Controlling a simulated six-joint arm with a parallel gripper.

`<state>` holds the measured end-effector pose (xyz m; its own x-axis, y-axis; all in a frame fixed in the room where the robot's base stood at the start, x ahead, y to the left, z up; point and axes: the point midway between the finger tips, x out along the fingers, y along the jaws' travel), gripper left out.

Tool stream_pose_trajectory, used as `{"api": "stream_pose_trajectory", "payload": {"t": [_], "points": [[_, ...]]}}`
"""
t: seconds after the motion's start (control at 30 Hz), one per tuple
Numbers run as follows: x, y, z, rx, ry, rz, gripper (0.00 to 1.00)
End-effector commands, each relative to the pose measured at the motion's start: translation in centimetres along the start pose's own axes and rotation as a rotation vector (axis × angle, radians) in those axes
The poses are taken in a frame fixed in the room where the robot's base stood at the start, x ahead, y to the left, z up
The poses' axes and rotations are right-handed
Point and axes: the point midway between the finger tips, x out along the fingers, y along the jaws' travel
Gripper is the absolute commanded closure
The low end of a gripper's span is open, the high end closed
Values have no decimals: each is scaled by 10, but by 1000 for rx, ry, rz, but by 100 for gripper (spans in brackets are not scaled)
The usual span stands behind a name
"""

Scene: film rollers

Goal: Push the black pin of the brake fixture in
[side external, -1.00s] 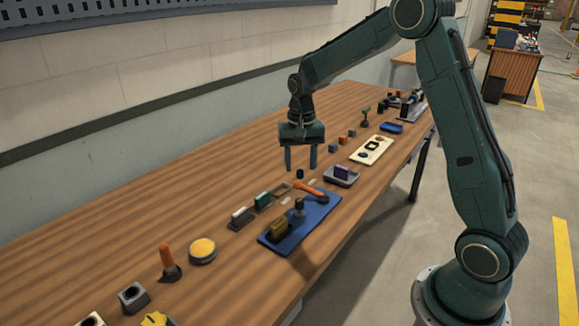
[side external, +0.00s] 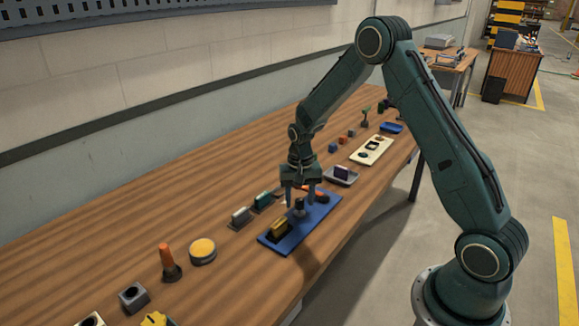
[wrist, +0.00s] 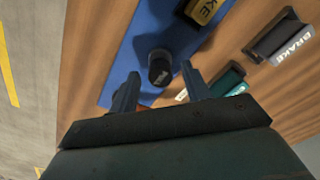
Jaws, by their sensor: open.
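The brake fixture is a blue plate (side external: 318,220) on the bench, with a yellow block marked BRAKE (side external: 279,229) at its near end. The black pin (side external: 299,206) stands upright from the plate beyond the yellow block. My gripper (side external: 300,197) is open and low over the plate. In the wrist view its two fingers (wrist: 160,78) are on either side of the pin, with gaps to both. I cannot tell the fingertips' exact height.
A grey block marked BRAKE (wrist: 285,38) and a green block (side external: 262,202) stand beside the plate. A yellow button (side external: 202,249) and an orange-handled lever (side external: 168,262) are nearer the camera. A grey tray (side external: 341,176) stands beyond the plate. Bare bench lies toward the wall.

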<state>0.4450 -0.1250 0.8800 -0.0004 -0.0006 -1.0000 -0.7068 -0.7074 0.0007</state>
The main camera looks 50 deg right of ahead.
Motion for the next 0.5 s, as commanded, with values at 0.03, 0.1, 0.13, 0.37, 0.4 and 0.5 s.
{"api": "stream_pose_trajectory", "payload": {"t": [0.03, 0.1, 0.13, 0.37, 0.4, 0.5], "points": [[1, 0, 0, 0, 0, 0, 52], [2, 0, 0, 0, 0, 0, 52], [2, 0, 0, 0, 0, 0, 52], [1, 0, 0, 0, 0, 0, 68], [1, 0, 0, 0, 0, 0, 76], [1, 0, 0, 0, 0, 0, 96]]}}
